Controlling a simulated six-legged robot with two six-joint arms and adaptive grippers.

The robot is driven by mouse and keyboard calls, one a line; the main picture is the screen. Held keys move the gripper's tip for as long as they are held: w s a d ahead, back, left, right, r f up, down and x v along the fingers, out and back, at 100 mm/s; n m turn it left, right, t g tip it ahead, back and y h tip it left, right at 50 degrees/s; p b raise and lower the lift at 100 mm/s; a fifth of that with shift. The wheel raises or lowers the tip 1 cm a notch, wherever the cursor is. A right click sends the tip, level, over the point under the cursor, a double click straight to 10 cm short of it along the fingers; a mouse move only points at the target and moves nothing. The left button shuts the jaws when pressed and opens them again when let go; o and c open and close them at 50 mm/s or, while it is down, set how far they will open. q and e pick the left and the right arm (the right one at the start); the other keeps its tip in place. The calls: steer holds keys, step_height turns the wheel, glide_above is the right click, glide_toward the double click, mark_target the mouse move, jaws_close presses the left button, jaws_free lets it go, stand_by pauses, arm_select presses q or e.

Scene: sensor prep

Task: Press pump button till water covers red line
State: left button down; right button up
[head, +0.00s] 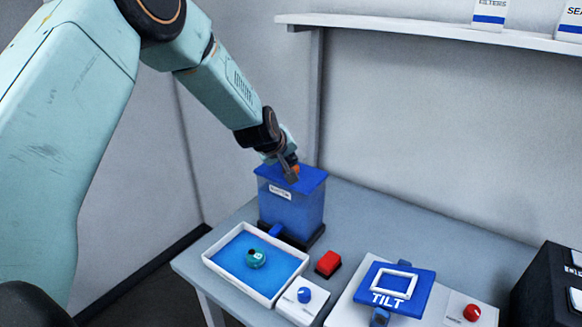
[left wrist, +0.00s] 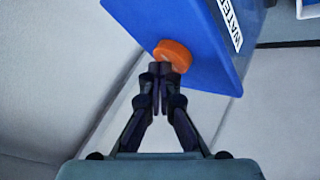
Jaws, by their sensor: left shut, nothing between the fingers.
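A blue water tank (head: 290,207) with a blue lid stands at the back left of the table. An orange round button (left wrist: 173,54) is on its top; a bit of it shows in the head view (head: 296,168). My left gripper (head: 290,177) is over the lid, fingers shut with nothing between them. In the left wrist view its fingertips (left wrist: 160,66) are at the edge of the orange button; I cannot tell if they touch. A white tray (head: 214,263) in front holds blue water and a teal round device (head: 256,258). My right gripper is out of view.
A red block-like button (head: 328,263) sits right of the tray, near a white box with a blue knob (head: 304,295). A blue TILT plate (head: 393,288) and a red round button (head: 472,312) are farther right. A black box (head: 548,285) stands at the right edge.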

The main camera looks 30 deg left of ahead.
mark_target(290, 168)
arm_select(q)
steer(key=shift+f+b, duration=0.35)
steer(key=shift+f, duration=0.1)
stand_by(0.6)
steer(key=shift+a+r+p, duration=0.1)
steer(key=shift+r+p, duration=1.05)
steer(key=shift+r, duration=0.05)
step_height(290, 168, up, 2)
steer(key=shift+w+p, duration=0.1)
steer(key=shift+p, duration=0.85)
step_height(290, 168, up, 3)
steer(key=p, duration=0.3)
steer(key=shift+r, duration=0.15)
steer(key=shift+f, duration=0.2)
